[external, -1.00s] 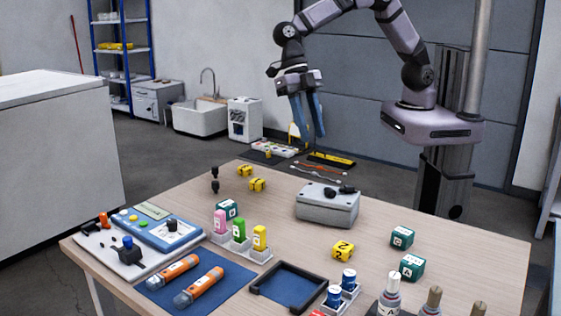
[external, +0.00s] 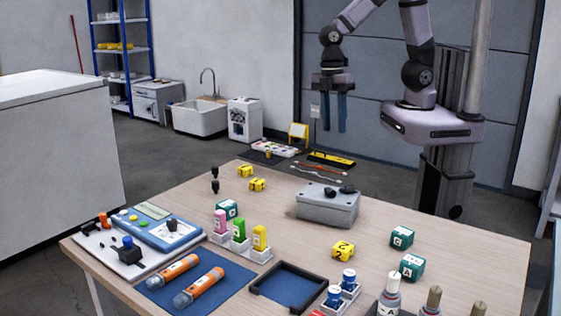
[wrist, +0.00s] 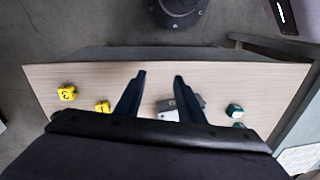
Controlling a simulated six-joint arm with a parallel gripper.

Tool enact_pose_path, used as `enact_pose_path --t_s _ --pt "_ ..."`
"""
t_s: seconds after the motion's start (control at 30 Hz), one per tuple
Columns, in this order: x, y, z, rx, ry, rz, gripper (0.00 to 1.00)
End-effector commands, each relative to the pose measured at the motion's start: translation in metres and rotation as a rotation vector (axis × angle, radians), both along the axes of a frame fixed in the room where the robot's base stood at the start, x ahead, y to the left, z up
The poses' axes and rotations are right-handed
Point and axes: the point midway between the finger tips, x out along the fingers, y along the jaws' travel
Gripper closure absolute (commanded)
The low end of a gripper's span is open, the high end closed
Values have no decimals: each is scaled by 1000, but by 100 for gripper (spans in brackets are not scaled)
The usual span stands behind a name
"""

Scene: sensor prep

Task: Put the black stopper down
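My gripper (external: 334,127) hangs in the air beyond the far side of the table, well above its top. Its two dark blue fingers also show in the wrist view (wrist: 160,76); they stand apart with nothing between the tips. Two small black stopper-like pieces, one (external: 214,172) behind the other (external: 215,187), stand near the table's far left edge. Two dark pieces (external: 346,189) lie on the grey box (external: 327,211). I cannot tell which of these is the black stopper. My gripper touches none of them.
The wooden table (external: 300,250) carries yellow cubes (external: 343,250), green cubes (external: 402,237), a bottle rack (external: 257,253), orange tubes (external: 174,269) on a blue mat, and a black-rimmed tray (external: 262,292). Bare wood lies around the grey box.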

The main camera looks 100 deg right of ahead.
Motion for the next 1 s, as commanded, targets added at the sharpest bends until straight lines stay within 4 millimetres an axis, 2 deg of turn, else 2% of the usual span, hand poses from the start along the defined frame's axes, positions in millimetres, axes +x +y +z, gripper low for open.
enact_pose_path --t_s 0.03,0.2,0.4,0.8,1.0 --pt "-13 -10 -3 -22 -1 -111 65" --pt "-46 -32 -14 -76 -10 -425 65" --pt "-66 -43 -22 -104 -20 -620 65" --pt "-70 -45 -23 -107 -22 -660 65" --pt "-69 -45 -7 -108 -21 -659 65"
